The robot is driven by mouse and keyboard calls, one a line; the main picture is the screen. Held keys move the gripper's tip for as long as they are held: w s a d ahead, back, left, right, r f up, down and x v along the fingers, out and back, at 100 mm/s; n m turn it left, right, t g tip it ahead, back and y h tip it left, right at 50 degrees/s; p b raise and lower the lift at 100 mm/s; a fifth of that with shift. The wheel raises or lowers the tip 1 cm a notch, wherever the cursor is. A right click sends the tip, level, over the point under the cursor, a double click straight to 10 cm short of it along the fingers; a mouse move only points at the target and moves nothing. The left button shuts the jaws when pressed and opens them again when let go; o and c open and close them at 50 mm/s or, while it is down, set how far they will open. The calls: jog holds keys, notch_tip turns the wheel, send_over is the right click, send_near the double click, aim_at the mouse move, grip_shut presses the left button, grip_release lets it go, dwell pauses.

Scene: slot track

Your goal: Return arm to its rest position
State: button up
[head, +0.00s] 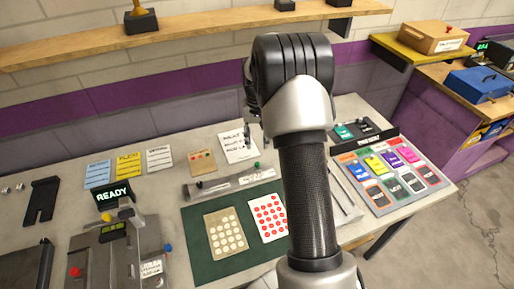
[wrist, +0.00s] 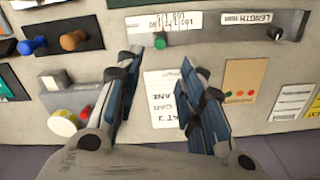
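My arm rises through the middle of the head view and hides part of the table behind it. My gripper (head: 250,120) shows only partly there, beside the arm's upper joint, above the table. In the wrist view my gripper (wrist: 160,85) has its two blue-padded fingers spread apart with nothing between them. Beyond the fingers lies a white paper with handwriting (wrist: 160,95), which also lies at the back of the table in the head view (head: 237,147).
The table holds a green mat (head: 205,263) with dotted cards, a station with a READY display (head: 114,194), and a panel of coloured cards (head: 388,175) at right. A grey bar marked LENGTH (wrist: 265,22) lies near the gripper. A wooden shelf (head: 190,30) runs along the wall.

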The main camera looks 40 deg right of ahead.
jog(key=shift+r, duration=0.35)
jog(key=shift+r, duration=0.1)
jog(key=s+a+r+n+t, duration=0.1)
jog(key=s+a+r+n, duration=0.1)
jog(key=s+a+r, duration=0.55)
jog(key=s+a+r+n+t, duration=0.1)
jog(key=s+a+r, duration=0.3)
jog(key=a+r, duration=0.5)
jog(key=s+a+n+t, duration=0.1)
jog(key=s+a, duration=0.2)
jog(key=s, duration=0.5)
jog(key=s+a+n+t, duration=0.1)
jog(key=s+a, duration=0.3)
jog(key=s, duration=0.5)
jog(key=shift+s+a+r+n+t+b, duration=0.2)
jog(key=shift+r+n+t+b, duration=0.2)
jog(key=shift+n, duration=0.4)
